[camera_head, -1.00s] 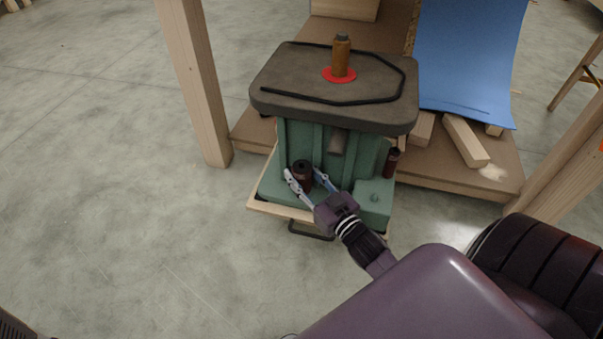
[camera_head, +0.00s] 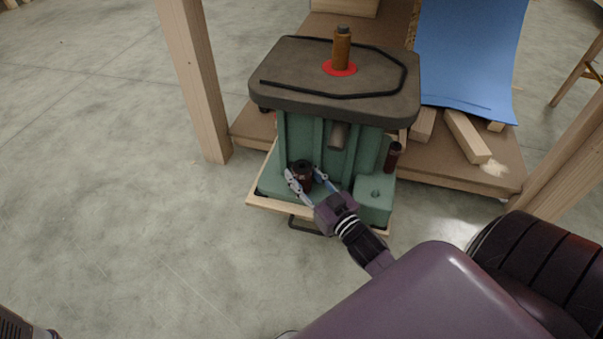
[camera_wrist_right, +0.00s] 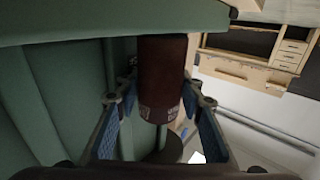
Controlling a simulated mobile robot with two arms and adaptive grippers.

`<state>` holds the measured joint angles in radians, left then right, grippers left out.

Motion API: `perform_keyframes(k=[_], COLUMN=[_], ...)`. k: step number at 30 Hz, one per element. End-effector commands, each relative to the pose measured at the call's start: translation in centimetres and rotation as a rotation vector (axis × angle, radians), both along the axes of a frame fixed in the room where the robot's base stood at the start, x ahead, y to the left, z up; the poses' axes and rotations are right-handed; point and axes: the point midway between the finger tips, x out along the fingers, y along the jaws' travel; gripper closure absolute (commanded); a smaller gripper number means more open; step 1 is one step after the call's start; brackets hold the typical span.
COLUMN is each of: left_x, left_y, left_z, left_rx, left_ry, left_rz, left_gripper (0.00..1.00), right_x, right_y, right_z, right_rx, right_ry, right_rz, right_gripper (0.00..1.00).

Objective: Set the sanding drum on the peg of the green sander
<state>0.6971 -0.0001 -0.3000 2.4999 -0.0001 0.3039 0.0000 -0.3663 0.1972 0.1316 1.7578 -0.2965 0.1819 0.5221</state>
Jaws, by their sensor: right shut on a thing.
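The green sander (camera_head: 312,135) stands ahead of me, its dark table top carrying an orange-brown spindle (camera_head: 341,50) in a red ring. My right gripper (camera_head: 306,180) is shut on a dark red-brown sanding drum (camera_head: 303,170) over the sander's lower ledge. In the right wrist view the drum (camera_wrist_right: 162,75) sits between the two fingers, close by green surfaces. I cannot tell whether it touches the ledge. A small peg (camera_head: 376,193) shows on the raised green block at the ledge's right.
A second dark cylinder (camera_head: 393,157) stands at the sander's right side. A grey stub (camera_head: 338,134) juts out under the table top. Wooden posts (camera_head: 195,80) flank the sander. Wood offcuts (camera_head: 466,138) and a blue sheet (camera_head: 469,55) lie behind right. The floor at left is clear.

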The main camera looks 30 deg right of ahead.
Motion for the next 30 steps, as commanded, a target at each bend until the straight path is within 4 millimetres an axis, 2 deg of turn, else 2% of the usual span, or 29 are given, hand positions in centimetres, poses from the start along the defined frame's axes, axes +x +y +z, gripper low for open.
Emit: perform_keyframes(k=[1, 2, 7, 15, 19, 23, 30], left_x=[-0.1, -0.1, -0.2, 0.2, 0.3, 0.2, 0.1], left_y=[0.0, 0.0, 0.0, 0.0, 0.0, 0.0, 0.0], left_z=[-0.1, 0.0, 0.1, 0.0, 0.0, 0.0, 0.0], left_rx=[0.000, 0.000, 0.001, -0.002, -0.001, -0.001, 0.001], left_ry=[-0.003, -0.004, -0.005, 0.007, 0.008, 0.005, 0.003], left_rz=[0.000, 0.000, 0.000, -0.001, -0.001, 0.000, 0.001], left_gripper=[0.00, 0.00, 0.00, 0.00, 0.00, 0.00, 0.00], right_x=[-0.1, -0.1, -0.1, -0.1, -0.9, -2.9, -8.1], right_y=[-0.1, -0.1, -0.1, -0.1, -0.1, -0.1, -0.1], right_z=[-0.4, -0.3, -0.3, -0.3, -0.4, -0.4, -0.4], right_rx=[0.002, 0.002, 0.002, 0.001, 0.002, 0.001, 0.002], right_ry=[0.006, 0.006, 0.005, 0.005, 0.007, 0.007, 0.009], right_rz=[-0.002, -0.002, -0.002, -0.002, -0.002, -0.002, -0.003], right_gripper=[0.95, 0.62, 0.44, 0.44, 0.44, 0.44, 0.44])
